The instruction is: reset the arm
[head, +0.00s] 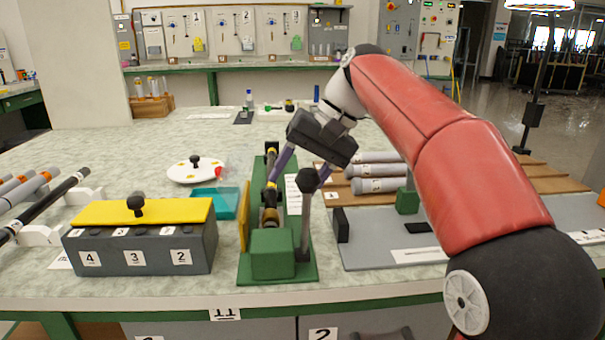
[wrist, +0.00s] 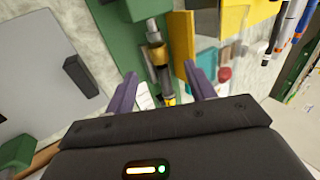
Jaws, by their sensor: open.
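My gripper (head: 297,181) is open above the green fixture (head: 272,262), with its two purple fingers spread apart. In the wrist view my gripper (wrist: 161,85) has its fingers on either side of a short dark rod assembly with yellow and metal bands (wrist: 157,55). That assembly also shows in the head view (head: 270,195), lying along the fixture. I cannot tell how far above it the fingertips are. Nothing is seen held between the fingers. My red arm reaches in from the right.
A grey box with a yellow lid (head: 140,245) stands left of the fixture, near a teal tray (head: 228,203) and a white plate (head: 187,176). A grey plate (head: 375,255) and grey cylinders (head: 378,185) on a brown board lie to the right. The back of the bench has free room.

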